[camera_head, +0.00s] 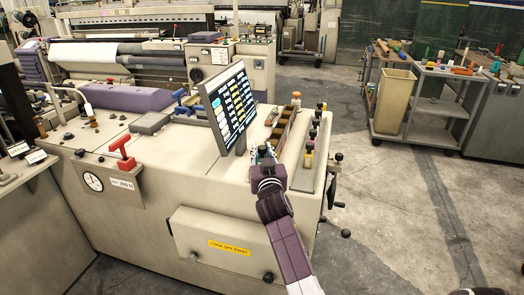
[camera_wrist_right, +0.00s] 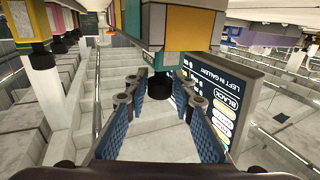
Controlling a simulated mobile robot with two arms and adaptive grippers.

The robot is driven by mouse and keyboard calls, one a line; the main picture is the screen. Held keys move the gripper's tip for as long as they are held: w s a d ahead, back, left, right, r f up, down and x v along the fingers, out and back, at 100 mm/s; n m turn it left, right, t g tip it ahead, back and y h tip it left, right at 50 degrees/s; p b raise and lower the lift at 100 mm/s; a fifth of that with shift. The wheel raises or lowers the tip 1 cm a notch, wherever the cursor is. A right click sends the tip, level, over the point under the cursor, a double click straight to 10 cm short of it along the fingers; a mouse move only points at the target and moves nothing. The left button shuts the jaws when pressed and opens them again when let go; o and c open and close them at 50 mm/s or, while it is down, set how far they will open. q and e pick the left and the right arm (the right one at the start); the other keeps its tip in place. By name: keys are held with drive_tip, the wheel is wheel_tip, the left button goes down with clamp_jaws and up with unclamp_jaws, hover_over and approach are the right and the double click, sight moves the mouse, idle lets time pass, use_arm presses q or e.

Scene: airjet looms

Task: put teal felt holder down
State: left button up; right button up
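My right gripper (camera_head: 264,156) is over the top of the loom's end cabinet, just right of the screen's foot. The right wrist view shows its two blue-padded fingers (camera_wrist_right: 158,105) spread apart with a gap between them. A teal piece (camera_wrist_right: 163,58), probably the teal felt holder, shows just beyond the fingertips beside a yellow block. A black knob (camera_wrist_right: 186,87) is close to the right-hand fingertip; I cannot tell whether they touch. In the head view the gripper largely hides this spot. My left gripper is not in view.
The tilted screen (camera_head: 231,106) stands close left of the gripper. A rail with several coloured holders (camera_head: 309,150) lies to its right, beside a slotted tray (camera_head: 283,128). Cranks (camera_head: 334,227) stick out at the cabinet's right side. A grey cart (camera_head: 440,105) stands beyond open floor.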

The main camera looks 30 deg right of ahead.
drive_tip(key=shift+o, duration=0.9)
drive_tip(key=shift+r, duration=0.25)
drive_tip(key=shift+s+a+f, duration=0.1)
drive_tip(key=shift+s+a, duration=0.05)
drive_tip(key=shift+s, duration=0.05)
drive_tip(key=v, duration=1.1)
drive_tip(key=shift+s+b, duration=0.25)
drive_tip(key=shift+b, duration=0.15)
drive_tip(key=shift+a, duration=0.1)
